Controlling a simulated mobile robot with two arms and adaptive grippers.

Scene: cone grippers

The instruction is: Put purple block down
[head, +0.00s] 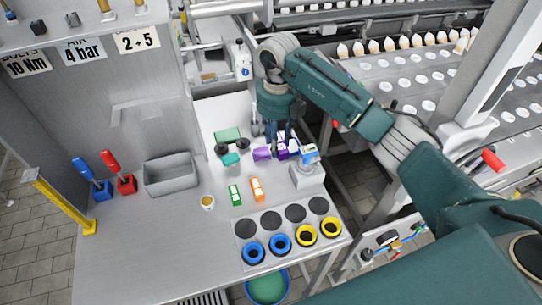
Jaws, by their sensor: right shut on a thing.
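My right gripper (279,146) reaches down over the back right of the grey table, its fingers shut on a purple block (283,153). The fingers hide part of the block. I cannot tell whether it touches the table. Another purple piece (262,153) shows just left of the fingers, close beside them. My left gripper is not in view.
A grey device with a blue screen (309,154) stands close right of the gripper. Green (235,194) and orange (256,189) boxes lie in front. A green block (230,158) is left. A grey bin (170,174) stands farther left. Blue and yellow rings (280,242) line the front.

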